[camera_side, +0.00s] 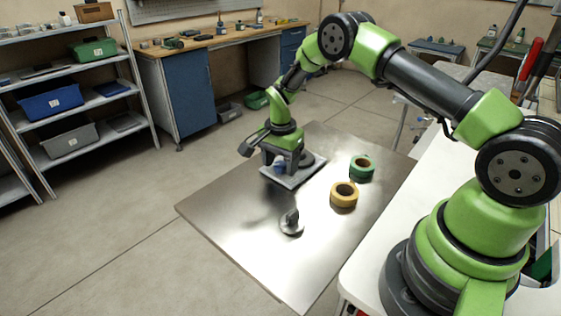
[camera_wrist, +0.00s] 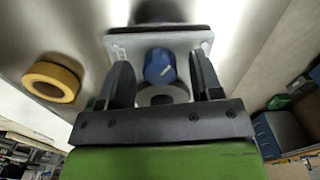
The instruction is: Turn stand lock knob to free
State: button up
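The stand has a pale grey base plate (camera_side: 312,171), which also shows in the wrist view (camera_wrist: 185,40). My gripper (camera_side: 280,160) is low over the stand, pointing down. In the wrist view its two dark fingers (camera_wrist: 163,80) are apart, one on each side of the knob, with visible gaps. A grey round part lies just below the knob in that view. My gripper hides much of the stand in the side view.
A yellow tape reel (camera_side: 344,195) and a green tape reel (camera_side: 361,168) lie on the metal table (camera_side: 240,225), right of the stand. A small grey round piece with an upright part (camera_side: 291,222) stands nearer the front. The table's left side is clear.

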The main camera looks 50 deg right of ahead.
jog(key=c, duration=0.9)
jog(key=shift+n, duration=2.9)
jog(key=o, duration=0.9)
jog(key=shift+r, duration=0.15)
